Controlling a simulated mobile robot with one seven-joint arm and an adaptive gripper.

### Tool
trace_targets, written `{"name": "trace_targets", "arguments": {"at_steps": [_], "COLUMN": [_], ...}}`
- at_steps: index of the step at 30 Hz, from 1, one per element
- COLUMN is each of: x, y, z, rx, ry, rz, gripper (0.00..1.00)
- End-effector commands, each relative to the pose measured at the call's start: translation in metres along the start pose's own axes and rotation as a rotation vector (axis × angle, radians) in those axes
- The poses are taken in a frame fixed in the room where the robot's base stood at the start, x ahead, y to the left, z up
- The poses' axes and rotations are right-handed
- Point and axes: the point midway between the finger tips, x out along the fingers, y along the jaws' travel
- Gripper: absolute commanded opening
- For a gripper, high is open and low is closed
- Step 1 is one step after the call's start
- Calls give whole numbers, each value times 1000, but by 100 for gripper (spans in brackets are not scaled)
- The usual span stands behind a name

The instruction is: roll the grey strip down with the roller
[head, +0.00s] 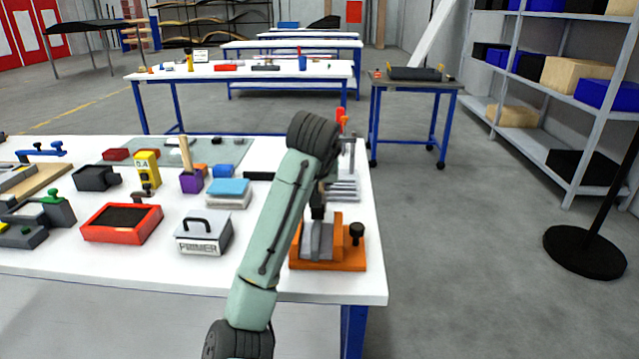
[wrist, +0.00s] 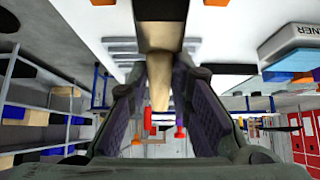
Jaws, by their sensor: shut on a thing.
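An orange fixture (head: 345,261) stands at the front right of the white table, with a grey strip (head: 318,241) on it and a black knob at its right. My gripper (wrist: 160,72) is shut on the tan handle (wrist: 158,88) of the roller. The dark roller head (wrist: 160,10) is at the top of the wrist view, close to the fixture. Contact between roller and strip cannot be made out. In the head view my arm hides most of the gripper and part of the fixture's left side.
A grey PRIMER box (head: 203,234) stands left of the fixture, with a red tray (head: 122,222) beyond it. Blue and white blocks (head: 228,190) lie behind the box. Grey bars (head: 345,190) lie behind the fixture. The table's right edge is close by.

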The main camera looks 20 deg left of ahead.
Motion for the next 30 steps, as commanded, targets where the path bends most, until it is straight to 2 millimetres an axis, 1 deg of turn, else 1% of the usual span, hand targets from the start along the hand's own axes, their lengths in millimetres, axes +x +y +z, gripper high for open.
{"name": "trace_targets", "arguments": {"at_steps": [8,19,30], "x": [0,7,8], "y": [0,1,1], "z": [-1,-8,-8], "rx": [0,0,0], "ry": [0,-1,-1], "rz": [1,1,1], "gripper": [0,0,0]}}
